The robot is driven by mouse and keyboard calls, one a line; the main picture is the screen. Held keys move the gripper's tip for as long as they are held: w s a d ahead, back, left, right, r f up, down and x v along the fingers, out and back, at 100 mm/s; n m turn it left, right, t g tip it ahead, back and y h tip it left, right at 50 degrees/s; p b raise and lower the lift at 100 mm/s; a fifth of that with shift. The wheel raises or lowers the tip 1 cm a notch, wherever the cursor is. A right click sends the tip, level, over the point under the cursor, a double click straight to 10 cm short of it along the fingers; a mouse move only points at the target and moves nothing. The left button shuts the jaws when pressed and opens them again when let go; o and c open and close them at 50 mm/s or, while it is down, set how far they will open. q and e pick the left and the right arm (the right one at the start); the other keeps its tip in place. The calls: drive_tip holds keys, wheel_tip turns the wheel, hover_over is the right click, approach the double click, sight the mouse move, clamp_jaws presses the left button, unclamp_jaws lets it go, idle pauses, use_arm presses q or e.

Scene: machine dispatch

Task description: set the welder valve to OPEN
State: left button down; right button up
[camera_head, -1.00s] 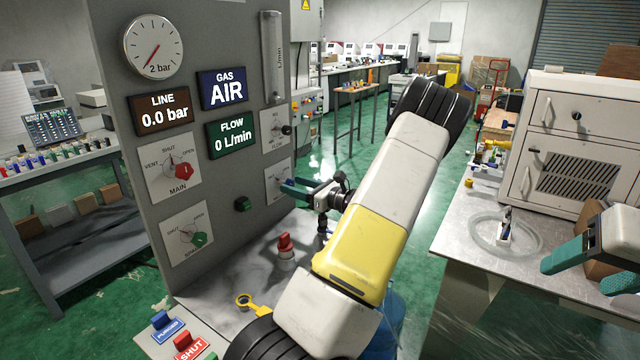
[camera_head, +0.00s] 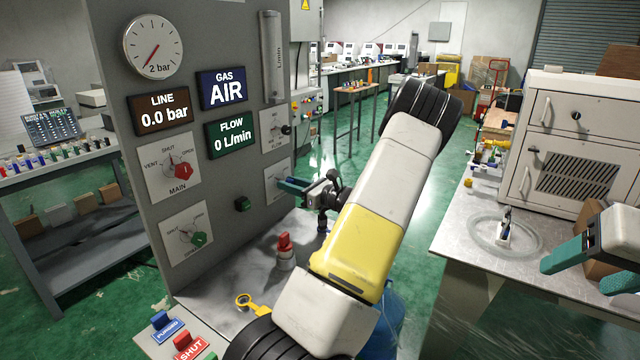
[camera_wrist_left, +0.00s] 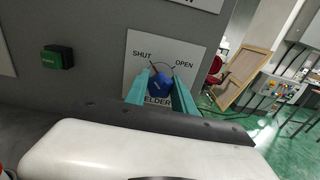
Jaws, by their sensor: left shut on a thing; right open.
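The welder valve is a blue knob (camera_wrist_left: 161,84) on a white plate (camera_wrist_left: 136,48) marked SHUT at upper left and OPEN at upper right. A thin red mark at the knob's upper left points toward SHUT. My left gripper (camera_wrist_left: 160,90) is shut on the knob, one teal finger on each side. In the head view the left gripper (camera_head: 283,184) reaches the lower right plate (camera_head: 275,173) of the grey panel, and its fingers hide the knob there. My right gripper (camera_head: 590,270) is open and empty at the right edge.
Other panel knobs are the red MAIN (camera_head: 183,170) and green one (camera_head: 198,239) below it. A red-topped part (camera_head: 285,248) and yellow ring (camera_head: 245,301) lie on the ledge below. A metal bench (camera_head: 465,225) with a white cabinet (camera_head: 580,140) stands right.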

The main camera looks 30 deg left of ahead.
use_arm(q)
drive_tip(key=m, duration=0.8)
drive_tip(key=shift+w+m, duration=0.1)
drive_tip(key=shift+m, duration=0.3)
drive_tip(key=m, duration=0.4)
drive_tip(key=shift+m, duration=0.3)
drive_tip(key=m, duration=0.4)
drive_tip(key=shift+f, duration=0.1)
drive_tip(key=shift+m, duration=0.3)
drive_tip(key=c, duration=1.1)
unclamp_jaws()
drive_tip(key=shift+o, duration=0.2)
